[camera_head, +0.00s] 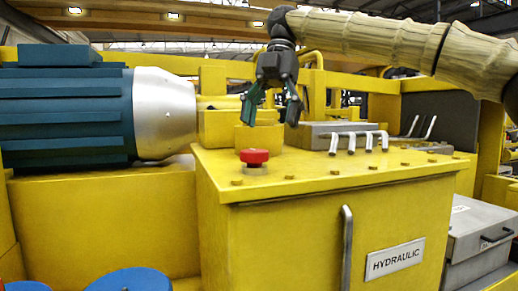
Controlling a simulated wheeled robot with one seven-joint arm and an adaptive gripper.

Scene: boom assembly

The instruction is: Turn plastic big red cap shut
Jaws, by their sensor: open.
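The big red cap (254,157) sits on a short pale neck on top of the yellow hydraulic box (310,232), near its left front corner. My gripper (272,112) hangs above and slightly right of the cap, pointing down. Its two fingers are spread apart with nothing between them. The fingertips are clear of the cap in the picture. How far the cap is turned on its neck cannot be told from this view.
Several bent metal levers (360,136) rise from a grey block right of the cap. A blue motor with a silver end (165,113) is at left. A vertical handle (346,245) is on the box front.

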